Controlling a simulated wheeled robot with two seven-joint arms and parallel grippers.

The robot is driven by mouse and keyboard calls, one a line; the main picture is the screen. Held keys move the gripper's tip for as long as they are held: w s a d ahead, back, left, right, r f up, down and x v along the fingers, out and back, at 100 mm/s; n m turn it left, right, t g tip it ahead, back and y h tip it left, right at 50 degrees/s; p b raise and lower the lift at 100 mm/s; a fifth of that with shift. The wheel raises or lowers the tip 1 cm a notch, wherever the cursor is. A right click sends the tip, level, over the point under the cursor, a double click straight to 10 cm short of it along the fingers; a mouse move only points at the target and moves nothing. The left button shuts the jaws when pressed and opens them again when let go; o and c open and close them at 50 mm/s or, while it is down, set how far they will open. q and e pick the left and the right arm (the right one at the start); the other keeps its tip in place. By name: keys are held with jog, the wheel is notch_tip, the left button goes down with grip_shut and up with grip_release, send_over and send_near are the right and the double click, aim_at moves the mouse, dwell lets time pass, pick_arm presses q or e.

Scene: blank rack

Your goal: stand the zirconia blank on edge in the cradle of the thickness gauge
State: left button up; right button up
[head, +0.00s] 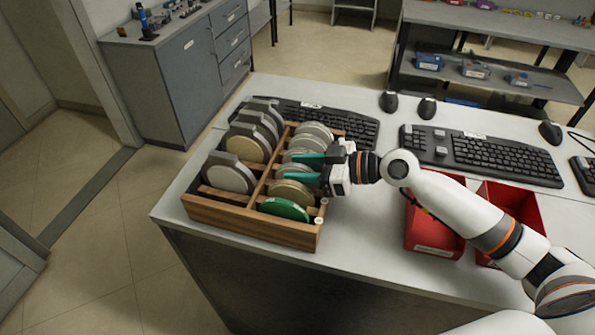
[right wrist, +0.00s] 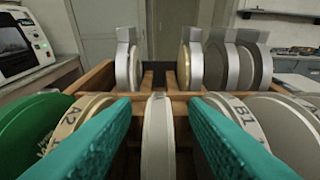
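A wooden rack (head: 250,222) holds several round blanks on edge in two rows. My right gripper (head: 290,167) reaches over the right-hand row with its teal fingers apart. In the right wrist view, a thin pale blank (right wrist: 157,140) stands in its slot between the open fingers (right wrist: 160,102), with a gap on each side. A tan blank marked A2 (right wrist: 75,118) stands left of it and a grey one marked B1 (right wrist: 238,112) right of it. A green blank (head: 284,209) is at the row's near end. I cannot make out the thickness gauge or its cradle. My left gripper is out of view.
Keyboards (head: 485,155) and mice (head: 427,108) lie behind and right. Red bins (head: 432,232) stand under my right arm. A machine with a screen (right wrist: 25,45) shows in the right wrist view.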

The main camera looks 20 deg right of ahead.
jog(key=shift+w+a+f, duration=0.15)
jog(key=shift+w+a, duration=0.15)
jog(key=shift+a, duration=0.15)
grip_shut()
